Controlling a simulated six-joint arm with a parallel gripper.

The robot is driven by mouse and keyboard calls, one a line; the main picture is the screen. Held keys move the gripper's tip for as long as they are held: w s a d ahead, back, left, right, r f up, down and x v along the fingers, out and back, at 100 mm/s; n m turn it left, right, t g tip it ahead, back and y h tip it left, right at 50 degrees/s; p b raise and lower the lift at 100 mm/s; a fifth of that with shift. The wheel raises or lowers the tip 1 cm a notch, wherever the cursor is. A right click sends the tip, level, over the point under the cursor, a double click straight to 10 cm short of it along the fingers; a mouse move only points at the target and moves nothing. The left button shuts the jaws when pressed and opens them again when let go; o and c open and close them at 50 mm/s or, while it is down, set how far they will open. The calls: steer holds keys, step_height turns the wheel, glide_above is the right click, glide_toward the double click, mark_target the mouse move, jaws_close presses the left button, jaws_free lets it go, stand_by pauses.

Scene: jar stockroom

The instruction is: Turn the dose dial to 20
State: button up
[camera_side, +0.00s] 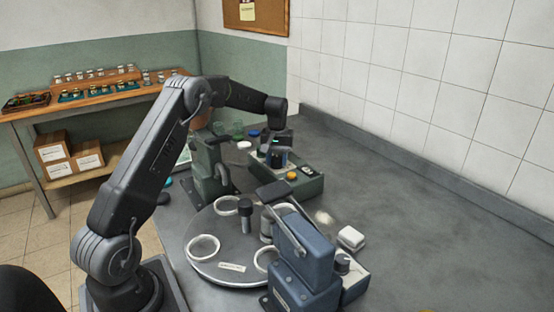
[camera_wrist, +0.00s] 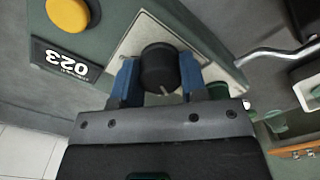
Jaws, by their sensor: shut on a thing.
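The dose dial (camera_wrist: 159,66) is a black round knob on a pale plate of a green dosing unit (camera_side: 311,187). In the wrist view it sits between the two blue fingers of my gripper (camera_wrist: 157,80), which is shut on it. A thin pale pointer mark shows on the knob's near edge. The display (camera_wrist: 65,62) on the unit appears upside down in the wrist view and seems to read 023. In the side view my gripper (camera_side: 279,158) is lowered onto the unit and hides the dial.
A yellow button (camera_wrist: 68,14) is beside the display. A round turntable (camera_side: 222,268) with white rings stands in front, and a blue press-like machine (camera_side: 305,255) is at its right. A green machine (camera_side: 209,165) stands close left of the unit.

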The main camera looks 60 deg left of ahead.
mark_target(277, 158)
steer(key=shift+r, duration=0.1)
steer(key=o, duration=0.9)
step_height(277, 158, up, 14)
steer(key=shift+f, duration=0.1)
stand_by(0.5)
steer(key=s+d+r+m+t, duration=0.1)
steer(key=s+d+r+m, duration=0.15)
steer(key=d, duration=0.35)
steer(key=s+d+r+m+t, duration=0.1)
steer(key=s+d+r, duration=0.2)
steer(key=s+d, duration=0.15)
steer(key=s+d+r+m, duration=0.1)
steer(key=s+d+r, duration=0.2)
steer(key=d, duration=0.4)
steer(key=s+d+f+m+t, duration=0.1)
steer(key=s+d+f, duration=0.1)
steer(key=s, duration=0.4)
steer(key=s+d+f+m+t, duration=0.1)
steer(key=s+d+f+m, duration=0.1)
steer(key=s+d, duration=0.3)
steer(key=s+d+f+m+t, duration=0.1)
steer(key=s+d, duration=0.3)
steer(key=s, duration=0.4)
steer(key=shift+s+f+m+t, duration=0.35)
steer(key=shift+f+m, duration=0.3)
steer(key=shift+f, duration=0.25)
